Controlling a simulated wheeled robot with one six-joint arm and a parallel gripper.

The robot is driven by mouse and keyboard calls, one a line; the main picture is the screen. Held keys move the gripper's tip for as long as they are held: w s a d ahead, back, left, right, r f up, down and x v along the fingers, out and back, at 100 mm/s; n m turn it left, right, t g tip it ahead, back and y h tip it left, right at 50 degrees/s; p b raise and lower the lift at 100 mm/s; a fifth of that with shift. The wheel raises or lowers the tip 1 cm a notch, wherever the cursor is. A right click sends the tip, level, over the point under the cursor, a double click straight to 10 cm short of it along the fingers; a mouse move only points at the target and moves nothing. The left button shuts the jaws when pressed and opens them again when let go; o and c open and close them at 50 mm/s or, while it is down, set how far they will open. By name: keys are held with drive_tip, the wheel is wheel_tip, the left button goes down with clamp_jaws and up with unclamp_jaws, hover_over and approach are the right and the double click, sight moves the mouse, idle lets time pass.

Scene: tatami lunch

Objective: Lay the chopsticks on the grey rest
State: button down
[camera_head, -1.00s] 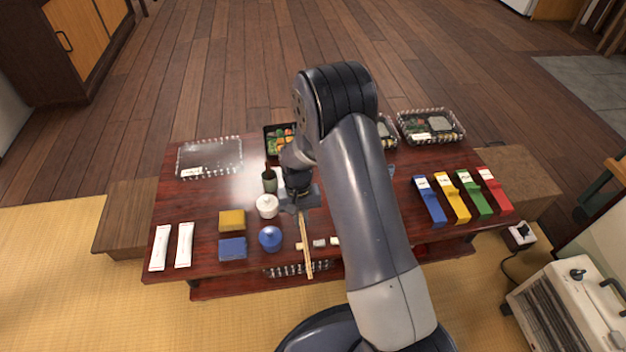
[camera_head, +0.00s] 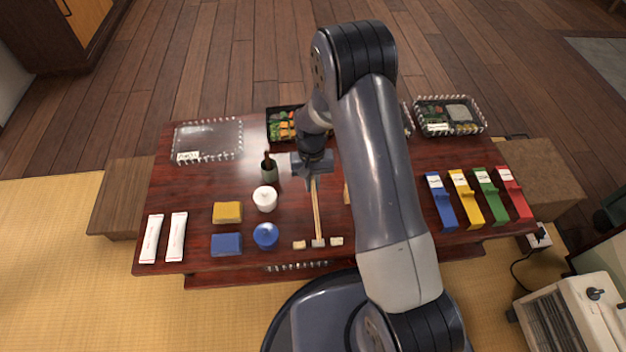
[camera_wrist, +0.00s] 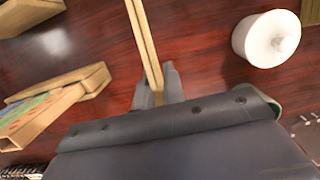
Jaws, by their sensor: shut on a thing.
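My gripper (camera_head: 314,180) is shut on the chopsticks (camera_head: 316,212) near their far end, over the middle of the dark red table. The pale wooden chopsticks point toward the table's front edge. Their near ends are over the grey rest (camera_head: 318,243), the middle of three small rests, and mostly cover it. I cannot tell whether they touch it. In the wrist view the chopsticks (camera_wrist: 146,40) run up out of the picture from between the fingers (camera_wrist: 160,88). The grey rest is not visible there.
Pale rests (camera_head: 299,245) and (camera_head: 337,241) flank the grey one. A blue pot (camera_head: 265,235) and a white pot (camera_head: 265,198) stand left of the chopsticks. Blue, yellow, green and red boxes (camera_head: 441,203) stand right.

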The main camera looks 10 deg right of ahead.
drive_tip(key=shift+f+b, duration=1.75)
drive_tip(key=shift+f, duration=1)
drive_tip(key=c, duration=0.9)
unclamp_jaws()
drive_tip(key=shift+c, duration=0.2)
drive_tip(key=shift+r, duration=0.1)
drive_tip(key=shift+r+p, duration=2.5)
drive_tip(key=shift+r, duration=0.95)
drive_tip(key=shift+w, duration=0.1)
